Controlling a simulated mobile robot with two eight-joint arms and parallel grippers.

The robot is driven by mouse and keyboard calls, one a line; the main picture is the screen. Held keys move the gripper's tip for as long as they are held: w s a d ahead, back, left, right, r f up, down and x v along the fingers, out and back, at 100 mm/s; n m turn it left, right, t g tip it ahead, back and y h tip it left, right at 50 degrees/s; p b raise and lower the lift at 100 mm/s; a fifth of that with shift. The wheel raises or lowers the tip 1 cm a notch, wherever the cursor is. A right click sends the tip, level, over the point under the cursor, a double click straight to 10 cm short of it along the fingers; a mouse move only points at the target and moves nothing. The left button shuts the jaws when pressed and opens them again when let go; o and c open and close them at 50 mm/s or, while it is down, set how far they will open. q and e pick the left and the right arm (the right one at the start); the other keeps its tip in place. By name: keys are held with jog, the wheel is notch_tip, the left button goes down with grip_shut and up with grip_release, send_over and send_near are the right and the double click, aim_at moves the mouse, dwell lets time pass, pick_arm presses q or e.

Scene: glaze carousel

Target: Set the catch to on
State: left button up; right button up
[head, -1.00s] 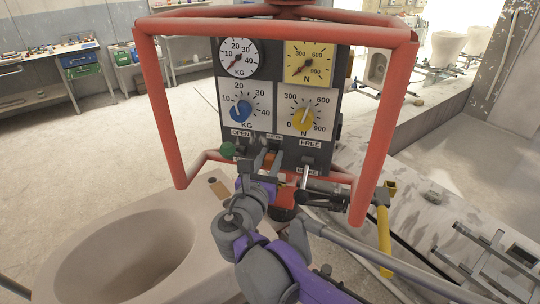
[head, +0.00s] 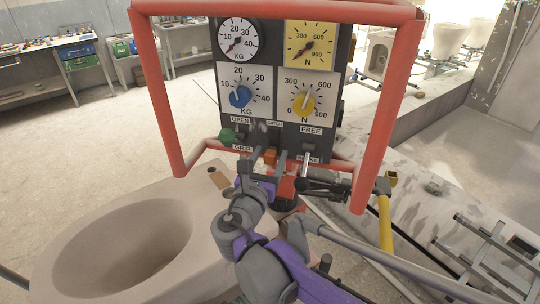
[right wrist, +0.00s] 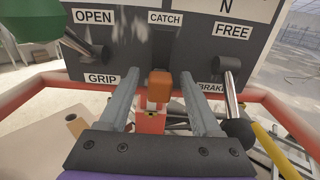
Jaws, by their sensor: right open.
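The catch has an orange knob (right wrist: 160,86), which shows below the small CATCH label (right wrist: 165,18) on the dark control panel (right wrist: 200,52). A dark slot or stem lies between label and knob. In the head view the orange knob (head: 270,156) shows at the panel's lower edge. My right gripper (right wrist: 158,74) is open, with one finger on each side of the knob in the wrist view. Gaps show on both sides; I cannot tell how deep the knob sits between the fingers. No on or off marking is readable. My left gripper is not in view.
Left of the catch is the OPEN/GRIP lever (right wrist: 90,45) and a green knob (head: 227,135). Right is the FREE/BRAKE lever (right wrist: 229,85) with a black ball. A red tubular frame (head: 375,120) surrounds the panel. A beige basin (head: 75,240) stands at the lower left.

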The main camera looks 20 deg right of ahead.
jog(key=v, duration=1)
jog(key=shift+s+b, duration=0.15)
jog(key=shift+b, duration=0.25)
jog(key=s+d+f+m+g+y, duration=0.1)
jog(key=s+d+f+m+g, duration=0.35)
jog(key=f+m, duration=0.3)
jog(key=s+d+f+m+g+y, duration=0.25)
jog(key=d+f+m, duration=0.35)
jog(key=f, duration=0.3)
jog(key=s+a+f+m+g+y, duration=0.2)
jog(key=s+f+m+y, duration=0.3)
jog(key=s+f+m, duration=0.4)
jog(key=f+m+g, duration=0.1)
jog(key=m, duration=0.6)
jog(key=shift+a+y, duration=0.2)
jog(key=shift+y, duration=0.15)
jog(key=shift+f, duration=0.15)
